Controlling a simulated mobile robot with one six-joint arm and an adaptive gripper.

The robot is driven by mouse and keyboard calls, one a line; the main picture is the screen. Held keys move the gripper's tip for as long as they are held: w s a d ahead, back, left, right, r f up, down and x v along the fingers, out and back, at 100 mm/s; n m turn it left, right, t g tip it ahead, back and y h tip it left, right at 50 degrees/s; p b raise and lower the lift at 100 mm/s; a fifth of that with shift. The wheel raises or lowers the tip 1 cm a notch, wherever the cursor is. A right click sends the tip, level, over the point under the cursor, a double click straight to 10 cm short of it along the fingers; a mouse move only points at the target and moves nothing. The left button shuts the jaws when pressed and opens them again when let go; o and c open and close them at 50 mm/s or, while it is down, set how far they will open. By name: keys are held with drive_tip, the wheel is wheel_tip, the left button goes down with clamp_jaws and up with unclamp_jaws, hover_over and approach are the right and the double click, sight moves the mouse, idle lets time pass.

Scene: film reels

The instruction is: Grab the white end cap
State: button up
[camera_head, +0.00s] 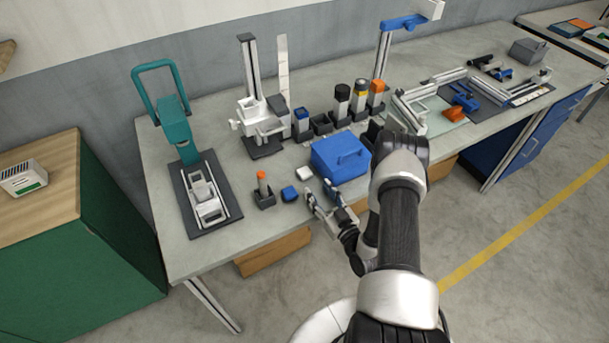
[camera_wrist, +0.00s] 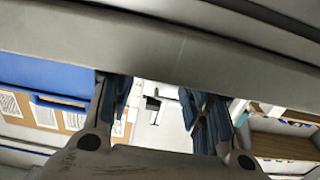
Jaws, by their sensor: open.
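A small white block (camera_head: 304,172), which looks like the white end cap, lies on the grey workbench (camera_head: 262,215) left of the blue box. My gripper (camera_head: 322,202) is just in front of and to the right of it, near the bench's front edge, and apart from it. In the wrist view my gripper (camera_wrist: 157,112) has its two fingers spread with a gap between them and nothing held. A pale surface with a small dark mark shows through that gap; I cannot tell whether it is the cap.
A blue cap-like block (camera_head: 289,193) and a dark holder with an orange-topped piece (camera_head: 262,187) stand to the left. A blue box (camera_head: 340,158) stands behind my gripper. A teal press (camera_head: 175,115) and a white stand (camera_head: 262,115) are farther back. Bare bench lies in front of the blue block.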

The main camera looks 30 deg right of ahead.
sight(308, 176)
drive_tip(key=w+b, duration=0.1)
drive_tip(key=w, duration=0.6)
drive_tip(key=shift+w+a, duration=0.1)
drive_tip(key=shift+w, duration=0.3)
drive_tip(key=c, duration=0.6)
